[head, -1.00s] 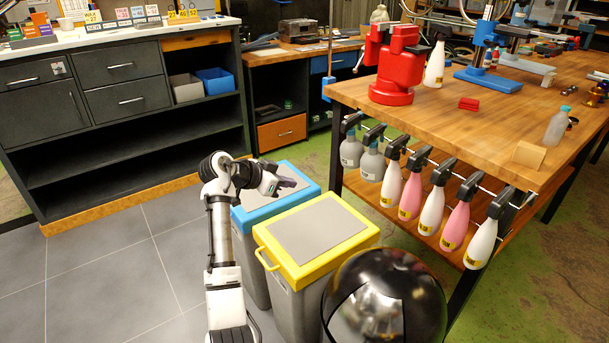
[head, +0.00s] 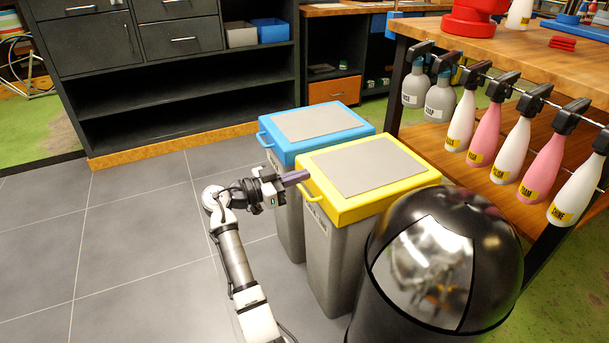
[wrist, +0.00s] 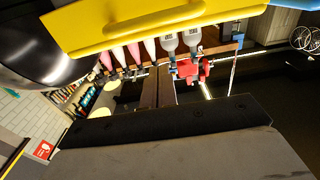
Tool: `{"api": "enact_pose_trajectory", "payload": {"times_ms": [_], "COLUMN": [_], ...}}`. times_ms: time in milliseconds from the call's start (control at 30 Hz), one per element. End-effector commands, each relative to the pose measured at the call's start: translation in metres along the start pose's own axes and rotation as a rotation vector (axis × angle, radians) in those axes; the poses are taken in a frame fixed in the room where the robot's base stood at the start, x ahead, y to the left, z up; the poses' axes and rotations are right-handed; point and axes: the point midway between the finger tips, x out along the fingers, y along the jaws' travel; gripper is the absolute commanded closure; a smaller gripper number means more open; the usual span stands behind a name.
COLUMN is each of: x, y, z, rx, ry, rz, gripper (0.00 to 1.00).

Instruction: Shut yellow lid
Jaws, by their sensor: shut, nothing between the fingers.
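The yellow lid (head: 365,206) with a grey top panel lies flat across the top of a grey bin (head: 328,262), and no gap shows along its front edge in the head view. Its yellow handle (head: 311,189) sticks out at the left edge. My gripper (head: 301,177) is shut and empty, its tip at the lid's left edge, close to the handle. I cannot tell whether it touches. In the wrist view the lid's yellow edge and handle (wrist: 160,27) run across the top.
A blue-lidded bin (head: 296,154) stands just behind and left. A black domed bin (head: 432,262) stands close in front on the right. A workbench (head: 480,55) with several hanging spray bottles is at the right. Grey floor (head: 130,225) at the left is clear.

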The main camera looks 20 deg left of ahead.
Motion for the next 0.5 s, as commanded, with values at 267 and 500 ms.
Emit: {"api": "enact_pose_trajectory", "payload": {"times_ms": [267, 500], "x": [-0.007, -0.009], "y": [0.0, 0.0], "z": [0.041, 0.051], "rx": [-0.001, -0.001], "ry": [0.093, 0.129], "rz": [0.001, 0.0], "gripper": [1.0, 1.0]}}
